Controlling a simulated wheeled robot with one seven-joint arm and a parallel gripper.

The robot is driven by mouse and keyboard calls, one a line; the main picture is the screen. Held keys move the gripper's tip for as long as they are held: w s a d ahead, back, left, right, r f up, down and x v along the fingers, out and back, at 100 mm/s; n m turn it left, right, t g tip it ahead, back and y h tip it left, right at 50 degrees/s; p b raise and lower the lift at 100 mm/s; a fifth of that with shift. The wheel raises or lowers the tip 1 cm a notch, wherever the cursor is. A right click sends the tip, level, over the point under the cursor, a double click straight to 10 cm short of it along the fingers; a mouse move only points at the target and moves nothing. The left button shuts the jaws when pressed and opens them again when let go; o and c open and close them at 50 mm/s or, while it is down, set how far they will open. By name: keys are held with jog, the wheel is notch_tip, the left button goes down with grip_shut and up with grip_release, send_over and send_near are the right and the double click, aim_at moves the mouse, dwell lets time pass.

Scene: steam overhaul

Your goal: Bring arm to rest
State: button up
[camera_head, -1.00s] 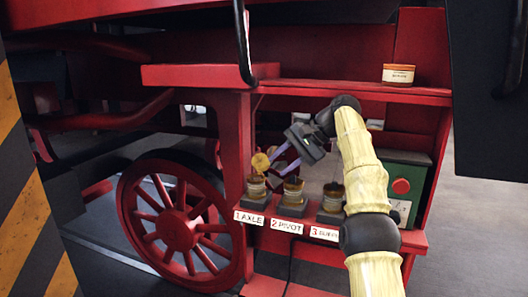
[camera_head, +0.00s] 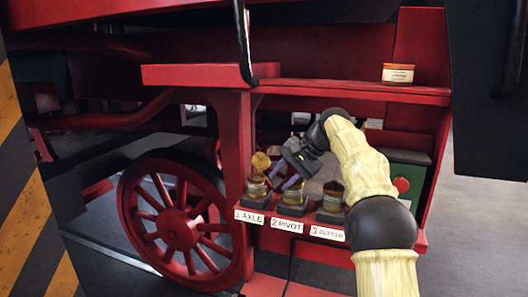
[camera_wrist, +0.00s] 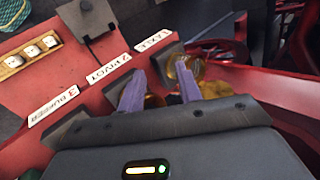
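My gripper (camera_head: 284,183) is open, with two purple fingers spread and pointing down just above and behind the jar row. It also shows in the wrist view (camera_wrist: 160,88), with nothing clearly held between the fingers. Three amber jars stand on dark blocks: the axle jar (camera_head: 256,188) with a yellow disc tilted up above it, the pivot jar (camera_head: 294,198) nearest the fingers, and the third jar (camera_head: 333,200). In the wrist view an amber jar (camera_wrist: 186,72) shows by the right finger. Whether a finger touches the pivot jar I cannot tell.
White labels, such as the pivot label (camera_head: 287,224), line the red shelf front. An orange-lidded tin (camera_head: 397,73) stands on the upper red shelf (camera_head: 350,90). A green box with a red button (camera_head: 401,185) sits right of the jars. A spoked red wheel (camera_head: 180,230) is at left.

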jog(key=s+d+f+n+h, duration=0.2)
jog(key=s+d+f, duration=0.1)
jog(key=s+f, duration=0.65)
jog(key=s+d+f+n+h, duration=0.2)
jog(key=s+d+f+h, duration=0.15)
jog(key=s+f, duration=0.6)
jog(key=s+d+f+n+h, duration=0.15)
jog(key=s+d+f, duration=0.3)
jog(key=s, duration=0.95)
jog(key=s+b+x, duration=0.2)
jog(key=b+x, duration=0.6)
jog(key=x, duration=0.1)
jog(key=s+b+x, duration=0.1)
jog(key=b+x, duration=0.8)
jog(key=shift+s+a+f, duration=0.3)
jog(key=shift+s+f, duration=0.1)
jog(key=shift+s, duration=0.2)
jog(key=shift+r, duration=0.1)
